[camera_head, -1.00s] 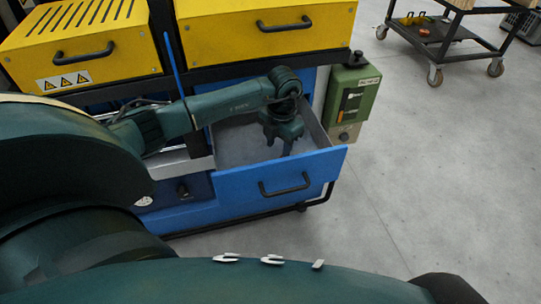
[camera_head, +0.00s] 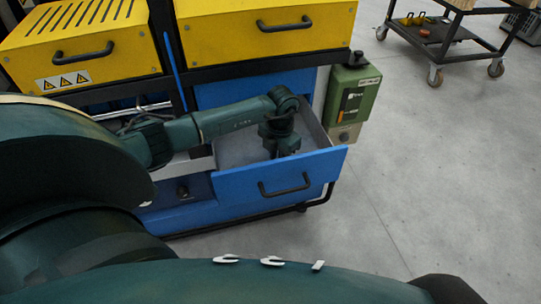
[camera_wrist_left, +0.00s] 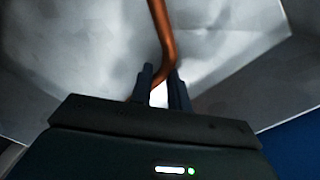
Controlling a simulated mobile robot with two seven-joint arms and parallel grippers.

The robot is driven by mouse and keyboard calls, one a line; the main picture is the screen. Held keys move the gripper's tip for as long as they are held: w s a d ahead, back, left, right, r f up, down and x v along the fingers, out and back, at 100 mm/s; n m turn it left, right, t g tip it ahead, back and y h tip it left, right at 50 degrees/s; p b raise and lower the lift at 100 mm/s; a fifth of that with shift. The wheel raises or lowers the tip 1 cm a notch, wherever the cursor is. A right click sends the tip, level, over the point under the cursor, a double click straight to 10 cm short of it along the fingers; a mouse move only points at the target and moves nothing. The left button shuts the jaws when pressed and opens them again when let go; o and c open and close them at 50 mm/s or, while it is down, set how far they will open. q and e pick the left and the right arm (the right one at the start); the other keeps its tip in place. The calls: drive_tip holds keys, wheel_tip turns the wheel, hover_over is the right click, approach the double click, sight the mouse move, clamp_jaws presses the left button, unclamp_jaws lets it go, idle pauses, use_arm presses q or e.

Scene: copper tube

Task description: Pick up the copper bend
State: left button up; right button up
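The copper bend (camera_wrist_left: 159,25) is a thin copper-brown tube in the left wrist view. It runs down from the top edge and bends near the fingertips. My left gripper (camera_wrist_left: 161,78) has its two dark fingers on either side of the tube's lower part, with a pale gap showing between them. I cannot tell whether either finger touches the tube. In the head view my left gripper (camera_head: 280,143) reaches down into the open blue drawer (camera_head: 272,184), and the bend is not visible there. My right gripper is not in view.
A green box (camera_head: 354,92) is mounted at the right of the cabinet. A wheeled cart (camera_head: 450,40) stands at the back right, with clear floor between.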

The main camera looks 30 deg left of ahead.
use_arm(q)
clamp_jaws()
